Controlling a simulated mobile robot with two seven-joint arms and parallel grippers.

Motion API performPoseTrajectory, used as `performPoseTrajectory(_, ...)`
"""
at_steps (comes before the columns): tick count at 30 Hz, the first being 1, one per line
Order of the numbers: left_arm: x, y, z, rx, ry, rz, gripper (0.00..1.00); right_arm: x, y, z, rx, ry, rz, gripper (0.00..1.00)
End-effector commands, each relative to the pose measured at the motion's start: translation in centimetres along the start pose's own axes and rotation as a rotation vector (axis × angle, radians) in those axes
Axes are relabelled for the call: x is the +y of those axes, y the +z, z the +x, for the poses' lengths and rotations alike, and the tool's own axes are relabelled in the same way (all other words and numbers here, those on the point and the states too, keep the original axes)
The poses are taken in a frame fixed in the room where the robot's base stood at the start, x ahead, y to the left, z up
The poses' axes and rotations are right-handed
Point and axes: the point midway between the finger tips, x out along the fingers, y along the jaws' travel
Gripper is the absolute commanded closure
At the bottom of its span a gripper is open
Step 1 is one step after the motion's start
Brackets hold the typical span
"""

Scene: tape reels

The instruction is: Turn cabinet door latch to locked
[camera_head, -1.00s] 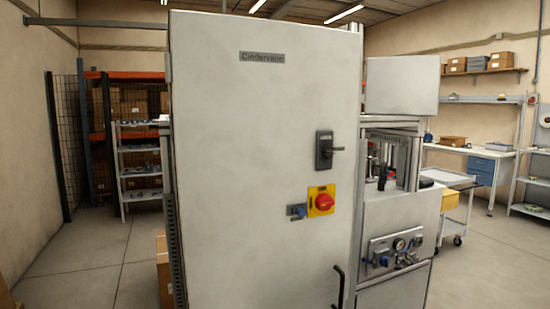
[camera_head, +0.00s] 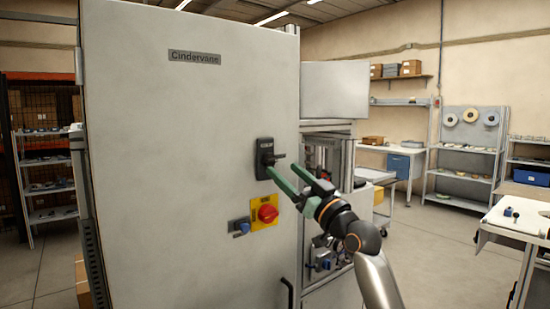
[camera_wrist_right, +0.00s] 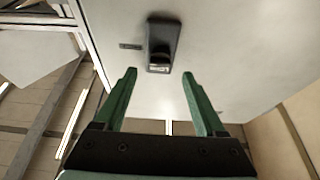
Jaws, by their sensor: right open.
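The cabinet door (camera_head: 185,110) is a large, pale, shut panel filling the left and middle of the head view. Its dark latch (camera_head: 265,158) has a handle lying roughly level, pointing right. In the right wrist view the latch (camera_wrist_right: 163,45) sits just beyond and between the fingertips, seen from below. My right gripper (camera_head: 295,182) has green fingers and is open and empty. Its fingertips are just below and right of the latch in the head view; I cannot tell whether they touch the door. My left gripper is not in view.
Below the latch are a red rotary switch (camera_head: 265,213) on a yellow plate and a small blue-knobbed lock (camera_head: 240,227). A dark door handle (camera_head: 286,292) is lower down. A machine with gauges stands right of the cabinet. A worktable (camera_head: 520,222) is at far right.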

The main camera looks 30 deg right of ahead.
Motion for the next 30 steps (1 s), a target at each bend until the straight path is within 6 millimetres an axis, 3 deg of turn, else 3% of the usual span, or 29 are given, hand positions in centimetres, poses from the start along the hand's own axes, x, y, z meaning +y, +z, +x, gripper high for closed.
performPoseTrajectory(3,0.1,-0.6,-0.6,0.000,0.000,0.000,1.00,0.0,-0.2,2.2,0.000,0.001,0.003,0.28)
performPoseTrajectory(9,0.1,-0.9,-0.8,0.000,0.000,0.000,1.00,0.0,0.0,4.1,0.000,0.000,0.001,0.28)
performPoseTrajectory(21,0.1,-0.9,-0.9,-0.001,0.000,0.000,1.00,0.0,0.1,4.6,0.000,0.000,0.000,0.29)
performPoseTrajectory(30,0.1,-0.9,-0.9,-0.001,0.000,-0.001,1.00,0.0,0.1,4.6,0.000,0.000,0.000,0.63)
